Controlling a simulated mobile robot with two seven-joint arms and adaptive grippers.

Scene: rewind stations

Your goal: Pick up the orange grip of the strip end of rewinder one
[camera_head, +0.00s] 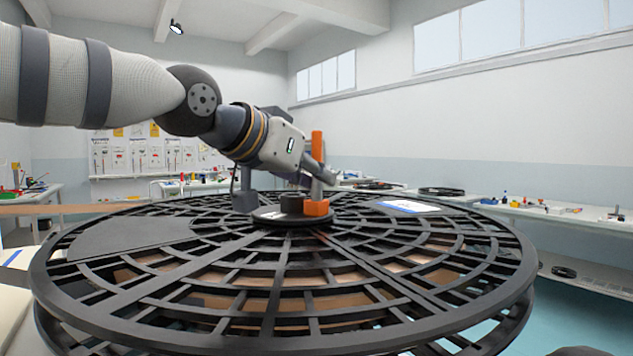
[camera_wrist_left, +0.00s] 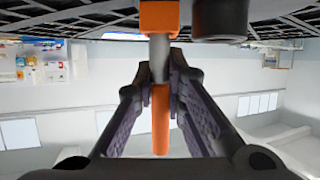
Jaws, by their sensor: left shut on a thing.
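A large black spoked reel (camera_head: 270,315) lies flat and fills the lower head view. An upright handle with an orange upper grip (camera_head: 317,146) and an orange block (camera_head: 317,208) at its foot stands by the hub. My left gripper (camera_head: 320,176) reaches it from the left and is shut on this handle. In the left wrist view the grip (camera_wrist_left: 160,120), a grey rod (camera_wrist_left: 158,58) and the orange block (camera_wrist_left: 159,17) line up between the fingers (camera_wrist_left: 159,78). I cannot make out a separate strip end. My right gripper is not in view.
A black round hub cap (camera_head: 291,203) sits close beside the handle's foot. A white label (camera_head: 408,206) lies on the reel. Workbenches with small tools stand at the left and along the right wall (camera_head: 560,215). The air above the reel's right side is clear.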

